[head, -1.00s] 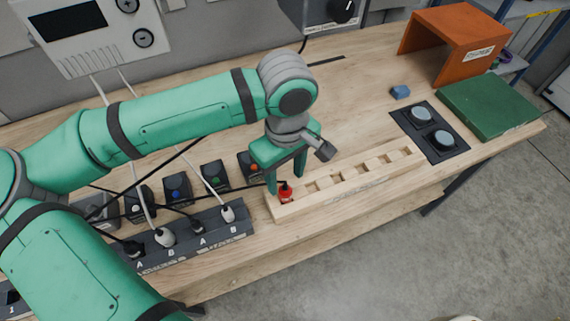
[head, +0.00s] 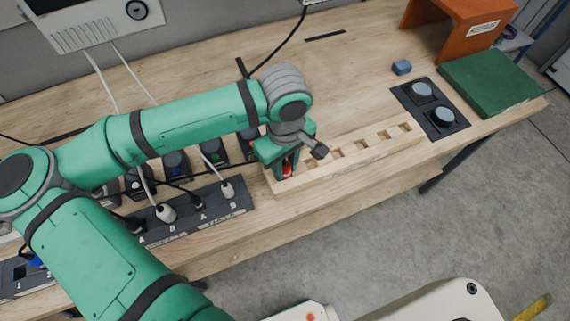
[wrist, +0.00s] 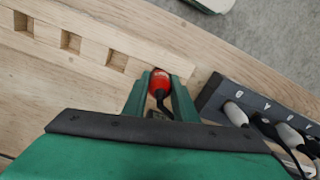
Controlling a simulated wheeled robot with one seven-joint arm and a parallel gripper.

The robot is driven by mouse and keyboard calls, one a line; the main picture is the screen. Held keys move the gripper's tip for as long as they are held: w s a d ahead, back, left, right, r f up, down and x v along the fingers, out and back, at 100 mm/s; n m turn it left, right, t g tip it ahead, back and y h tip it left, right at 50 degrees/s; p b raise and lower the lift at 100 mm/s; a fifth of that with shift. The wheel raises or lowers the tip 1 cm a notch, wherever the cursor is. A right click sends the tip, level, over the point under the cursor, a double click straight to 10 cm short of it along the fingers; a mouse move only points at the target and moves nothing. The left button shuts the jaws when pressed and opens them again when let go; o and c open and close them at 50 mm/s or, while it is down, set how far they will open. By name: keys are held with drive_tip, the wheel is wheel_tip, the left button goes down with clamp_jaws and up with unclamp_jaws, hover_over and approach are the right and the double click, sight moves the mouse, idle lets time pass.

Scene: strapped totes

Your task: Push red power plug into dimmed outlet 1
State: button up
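The red power plug (head: 287,169) stands in the near-left end of the wooden slotted rack (head: 345,165), its black cord trailing from it. My gripper (head: 287,165) reaches down over that end of the rack, one finger on each side of the plug. In the wrist view the red plug (wrist: 159,84) sits snugly between the two green fingertips (wrist: 160,80), which look closed on it. A dark outlet strip (head: 240,203) lies left of the rack with several plugs in it. Another strip section (head: 20,272) shows at the lower left, partly behind my arm. I cannot read which outlet is dimmed outlet 1.
Several dark boxes with coloured buttons (head: 213,152) stand behind the strip, with cords crossing there.

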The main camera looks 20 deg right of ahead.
sight(285, 163)
clamp_jaws()
drive_tip(key=shift+r, duration=2.55)
